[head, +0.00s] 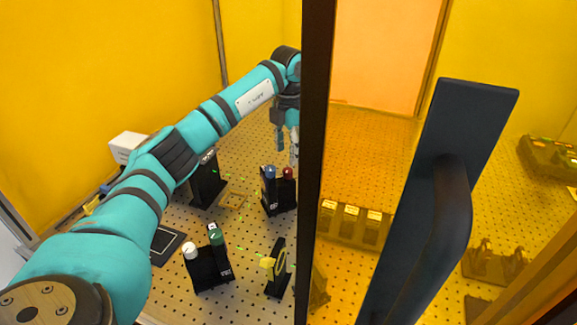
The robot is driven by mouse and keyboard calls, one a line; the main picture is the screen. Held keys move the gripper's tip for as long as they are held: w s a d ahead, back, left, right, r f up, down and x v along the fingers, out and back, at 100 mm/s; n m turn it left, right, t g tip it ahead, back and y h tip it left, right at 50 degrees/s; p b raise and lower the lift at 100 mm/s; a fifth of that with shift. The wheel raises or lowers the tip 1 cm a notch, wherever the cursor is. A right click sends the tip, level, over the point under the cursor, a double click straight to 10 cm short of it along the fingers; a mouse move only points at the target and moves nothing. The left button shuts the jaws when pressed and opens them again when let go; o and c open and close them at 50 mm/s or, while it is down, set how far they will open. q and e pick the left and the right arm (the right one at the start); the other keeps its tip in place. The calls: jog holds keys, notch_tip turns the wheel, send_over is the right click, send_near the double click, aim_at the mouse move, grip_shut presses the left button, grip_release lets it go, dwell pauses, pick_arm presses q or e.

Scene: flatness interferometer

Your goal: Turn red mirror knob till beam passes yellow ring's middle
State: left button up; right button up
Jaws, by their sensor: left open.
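The red knob (288,172) tops a black mirror mount (279,201), beside a blue knob (270,171). My left gripper (287,148) is open just above the red knob, fingers pointing down; I cannot tell whether a finger touches it. The yellow ring (280,264) stands upright on a black post nearer to me, with a yellow piece at its left. Faint green beam marks (247,247) show over the perforated board. I cannot tell where the beam crosses the ring. My right gripper is out of view.
Another mount with white and green knobs (216,237) stands front left, and a tall black block (206,184) behind it. A dark door post (318,160) and a large black handle (440,200) stand close on the right. A white box (126,147) is at the left.

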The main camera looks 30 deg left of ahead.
aim_at(288, 170)
pick_arm(q)
notch_tip(288, 170, down, 6)
jog(key=shift+s+r+p, duration=0.15)
jog(key=shift+r+p, duration=0.1)
jog(key=shift+p, duration=0.4)
jog(key=shift+f, duration=0.6)
grip_shut()
